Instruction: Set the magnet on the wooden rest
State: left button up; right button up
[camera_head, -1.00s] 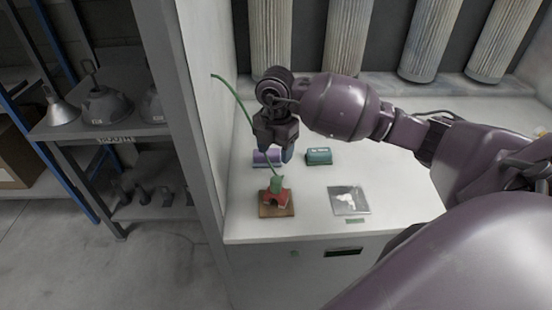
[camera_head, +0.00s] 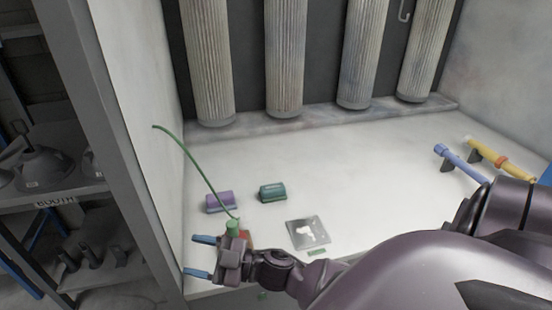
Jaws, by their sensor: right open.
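The magnet (camera_head: 232,226) shows only as a green upper part with a long green cord or stem curving up to the left. My right gripper (camera_head: 192,256) is open, with its blue fingers pointing left. It lies in front of the magnet and hides most of its lower part. A small reddish-brown patch shows just right of the gripper; I cannot tell whether it is the magnet's red body or the wooden rest. The rest is otherwise hidden behind my gripper. Nothing shows between the fingers. My left gripper is not in view.
A purple block (camera_head: 220,201) and a green block (camera_head: 272,192) stand behind. A metal plate with a white shape (camera_head: 298,238) lies to the right. Blue (camera_head: 455,158) and yellow (camera_head: 505,164) tools rest far right. Ribbed columns stand at the back. The bench's middle is clear.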

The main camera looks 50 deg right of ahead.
jog(key=s+d+f+m+g+h, duration=0.2)
jog(key=s+d+f+m+h, duration=0.2)
jog(key=f, duration=0.5)
jog(key=s+d+f+m+g+h, duration=0.2)
jog(key=s+d+f+m+h, duration=0.3)
jog(key=s+f+m+h, duration=0.3)
jog(key=shift+s+f+h, duration=0.65)
jog(key=shift+f+h, duration=0.05)
jog(key=shift+f, duration=0.1)
